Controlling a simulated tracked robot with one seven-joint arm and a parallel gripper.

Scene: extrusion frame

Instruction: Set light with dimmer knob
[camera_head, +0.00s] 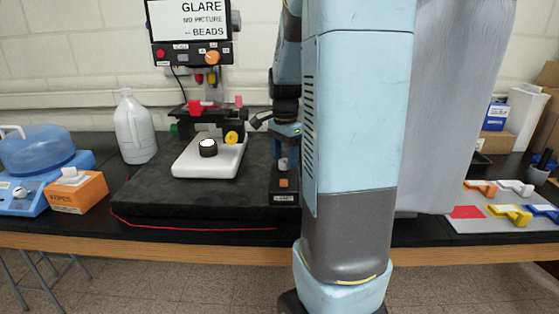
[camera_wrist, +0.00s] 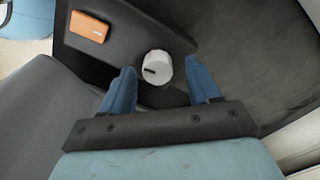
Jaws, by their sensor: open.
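The dimmer knob (camera_wrist: 157,64) is a white round knob with a dark index mark, on a black control box (camera_wrist: 120,50). In the wrist view the mark points to the left. My gripper (camera_wrist: 160,76) is open, with one blue finger on each side of the knob; I cannot tell whether either touches it. In the head view the knob (camera_head: 282,163) shows small below my gripper (camera_head: 285,148), on the box (camera_head: 285,198). An orange button (camera_wrist: 88,27) sits on the box beside the knob; it also shows in the head view (camera_head: 284,183).
A microscope stand with a white base (camera_head: 210,158) stands on a dark pad (camera_head: 160,205), left of the box. Its screen (camera_head: 190,20) reads "GLARE NO PICTURE -- BEADS". A white jug (camera_head: 133,128) and an orange wipes box (camera_head: 78,192) stand farther left. My arm hides the bench's middle.

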